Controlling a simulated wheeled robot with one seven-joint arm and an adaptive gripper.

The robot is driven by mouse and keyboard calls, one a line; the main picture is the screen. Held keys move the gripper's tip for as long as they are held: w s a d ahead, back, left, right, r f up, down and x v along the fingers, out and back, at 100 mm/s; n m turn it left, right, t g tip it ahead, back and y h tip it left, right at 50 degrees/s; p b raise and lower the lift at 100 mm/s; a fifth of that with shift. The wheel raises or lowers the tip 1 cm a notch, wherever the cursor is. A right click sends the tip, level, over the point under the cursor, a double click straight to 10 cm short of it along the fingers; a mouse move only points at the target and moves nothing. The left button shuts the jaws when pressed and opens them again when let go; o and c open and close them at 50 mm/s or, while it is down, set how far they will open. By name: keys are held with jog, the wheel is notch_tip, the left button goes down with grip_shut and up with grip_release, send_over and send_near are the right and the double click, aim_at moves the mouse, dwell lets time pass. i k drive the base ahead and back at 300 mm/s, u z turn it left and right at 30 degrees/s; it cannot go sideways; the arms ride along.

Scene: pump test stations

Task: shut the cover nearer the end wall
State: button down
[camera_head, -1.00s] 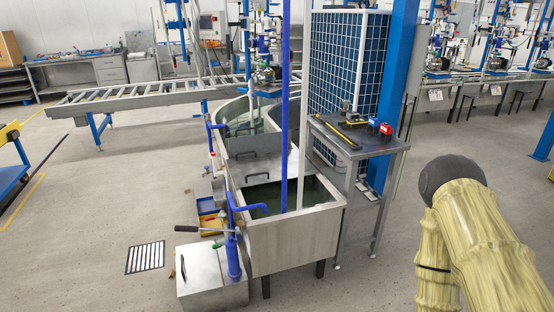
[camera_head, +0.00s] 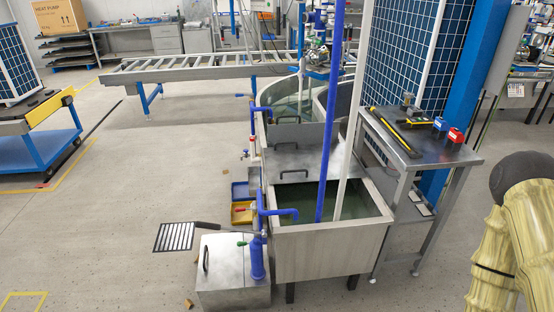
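A long metal water tank (camera_head: 322,258) stands at the centre. Two grey covers with dark handles show on its top: a nearer cover (camera_head: 318,160) and a farther cover (camera_head: 290,133), which lie close together. In front of the nearer cover, the tank's near end is open and dark water (camera_head: 315,203) shows. Water also shows beyond the farther cover. I cannot tell how far either cover is open, nor which wall is the end wall. My yellow-sleeved arm is at the right edge; my gripper is out of view.
A side table (camera_head: 430,155) with tools stands right of the tank, near a blue post (camera_head: 478,85). A metal box (camera_head: 230,272) and blue pipes (camera_head: 257,255) stand at the tank's left front. A blue cart (camera_head: 40,140) is far left. The left floor is mostly clear.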

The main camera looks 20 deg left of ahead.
aim_at(282, 168)
jog(key=u, duration=0.6)
jog(key=i, duration=0.55)
jog(key=u, duration=0.7)
jog(key=i, duration=0.95)
jog(key=u, duration=0.1)
